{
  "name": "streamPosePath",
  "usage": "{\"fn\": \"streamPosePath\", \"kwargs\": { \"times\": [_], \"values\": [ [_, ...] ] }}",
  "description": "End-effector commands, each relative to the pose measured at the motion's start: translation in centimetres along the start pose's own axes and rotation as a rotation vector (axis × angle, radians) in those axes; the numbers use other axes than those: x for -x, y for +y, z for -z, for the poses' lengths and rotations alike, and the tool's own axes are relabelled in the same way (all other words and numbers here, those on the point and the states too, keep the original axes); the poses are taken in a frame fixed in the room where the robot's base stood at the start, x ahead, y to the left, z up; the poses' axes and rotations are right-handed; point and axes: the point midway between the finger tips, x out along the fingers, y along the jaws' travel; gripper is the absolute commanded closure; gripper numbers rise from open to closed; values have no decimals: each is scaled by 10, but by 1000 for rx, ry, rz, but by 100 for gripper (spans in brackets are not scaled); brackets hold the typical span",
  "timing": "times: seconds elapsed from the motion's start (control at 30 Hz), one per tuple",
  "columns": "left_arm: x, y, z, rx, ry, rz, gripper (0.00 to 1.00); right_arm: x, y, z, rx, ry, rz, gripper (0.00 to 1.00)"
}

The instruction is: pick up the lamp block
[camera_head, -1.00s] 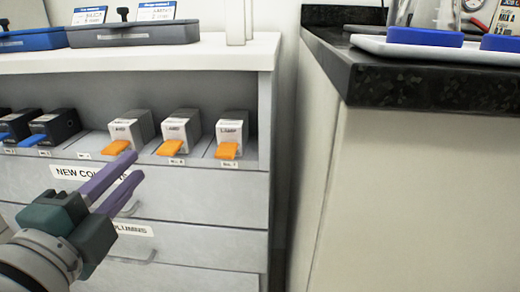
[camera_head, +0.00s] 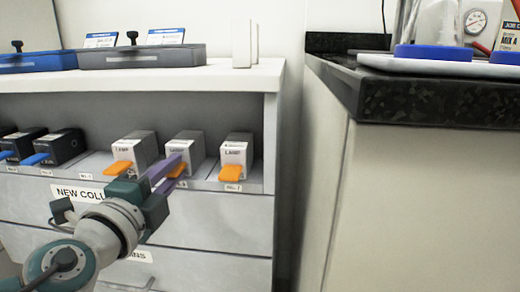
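Three white lamp blocks with orange front tabs stand side by side on the shelf: a left one (camera_head: 142,150), a middle one (camera_head: 186,148) and a right one (camera_head: 237,151). My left gripper (camera_head: 182,163) is in front of the middle block, its purple fingers at that block's orange tab. The fingers and wrist partly hide the tab and the block's lower front. I cannot tell whether the fingers are closed on the tab. My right gripper is not in view.
Dark blocks with blue tabs (camera_head: 58,147) stand further left on the shelf. Grey drawers (camera_head: 215,222) lie below. Trays (camera_head: 140,56) sit on the white top above. A dark stone counter (camera_head: 430,98) rises at the right.

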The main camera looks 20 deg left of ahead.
Motion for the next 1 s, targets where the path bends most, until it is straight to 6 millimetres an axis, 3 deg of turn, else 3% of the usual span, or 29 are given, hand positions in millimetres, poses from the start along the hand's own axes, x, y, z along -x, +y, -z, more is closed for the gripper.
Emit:
{"fn": "streamPosePath", "kwargs": {
  "times": [0.17,0.4,1.0],
  "values": [
    [0,0,0,0,0,-1,75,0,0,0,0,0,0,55],
    [0,0,0,-1,0,-1,100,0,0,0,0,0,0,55],
    [0,0,0,-1,0,0,100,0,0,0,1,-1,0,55]
  ]
}}
